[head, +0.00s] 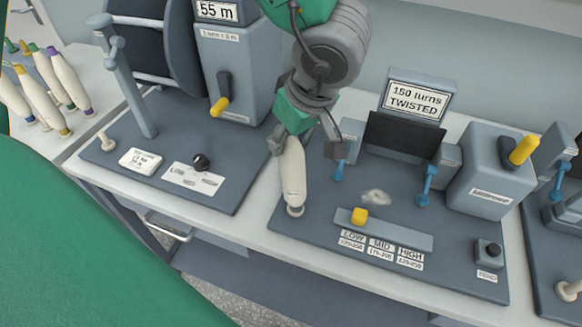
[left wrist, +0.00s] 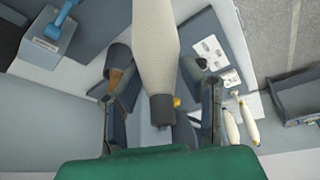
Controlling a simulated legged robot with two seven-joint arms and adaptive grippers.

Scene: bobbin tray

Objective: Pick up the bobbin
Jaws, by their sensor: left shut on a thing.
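My right gripper is not in view.
Several other bobbins (head: 42,98) stand at the far left. A length machine (head: 240,60) with a yellow-handled lever is left of the gripper. The bench front edge is near.

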